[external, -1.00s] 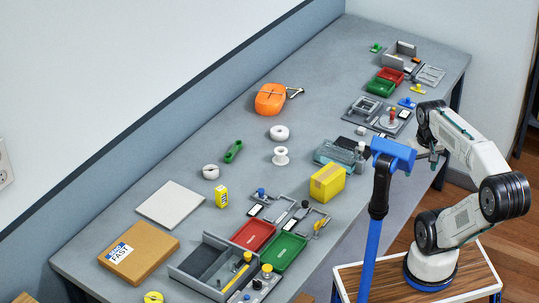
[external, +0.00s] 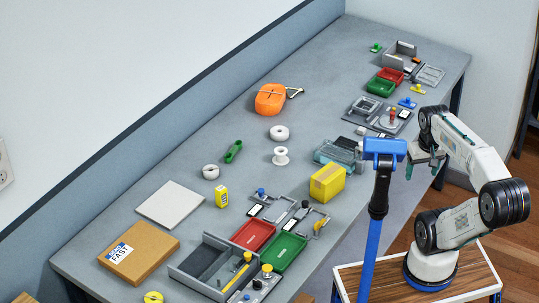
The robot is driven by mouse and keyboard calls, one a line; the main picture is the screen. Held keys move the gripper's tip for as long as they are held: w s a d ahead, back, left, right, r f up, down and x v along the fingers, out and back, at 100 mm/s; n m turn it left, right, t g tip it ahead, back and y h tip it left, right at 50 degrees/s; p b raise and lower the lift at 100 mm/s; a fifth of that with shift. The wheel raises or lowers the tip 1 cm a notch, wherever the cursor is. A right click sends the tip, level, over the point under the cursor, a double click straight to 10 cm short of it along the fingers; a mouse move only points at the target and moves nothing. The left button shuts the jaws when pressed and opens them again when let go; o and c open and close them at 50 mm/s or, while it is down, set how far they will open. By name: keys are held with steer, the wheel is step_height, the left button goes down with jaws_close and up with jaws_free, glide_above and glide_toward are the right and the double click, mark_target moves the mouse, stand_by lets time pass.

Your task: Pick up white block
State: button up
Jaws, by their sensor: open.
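A small white block (external: 361,130) sits on the grey table at the left edge of a grey fixture plate, towards the far right part of the table. It is small in the external view, so its exact shape is hard to make out. My gripper (external: 423,170) is open and empty. It hangs near the table's right front edge, to the right of and below the white block in the picture, clearly apart from it. The fingers are partly dark against the arm.
The grey fixture plate (external: 388,122) stands beside the block. A clear grey-blue box (external: 336,152) and yellow box (external: 327,183) lie nearer. The table's middle is mostly clear.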

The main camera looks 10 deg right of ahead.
stand_by(0.4)
steer(key=c, duration=0.4)
steer(key=shift+c, duration=0.2)
steer(key=w+d+r+n, duration=0.1)
steer(key=w+n, duration=0.1)
steer(key=w, duration=1.1)
steer(key=w+d+r+n, duration=0.1)
steer(key=w+r+n, duration=0.1)
steer(key=w, duration=1)
steer(key=w+d+f+n, duration=0.1)
steer(key=w+f, duration=0.4)
steer(key=w, duration=0.2)
steer(key=w+d+f+n+g, duration=0.1)
steer(key=w+f+n, duration=0.1)
steer(key=w+f, duration=0.4)
steer(key=w+d+f+n, duration=0.2)
steer(key=w+f, duration=0.3)
steer(key=w, duration=0.5)
steer(key=shift+w+f, duration=0.15)
steer(key=shift+f, duration=0.25)
steer(key=shift+s+f, duration=0.2)
steer(key=shift+f, duration=1.7)
steer(key=shift+s+f, duration=0.15)
steer(key=shift+f, duration=1.75)
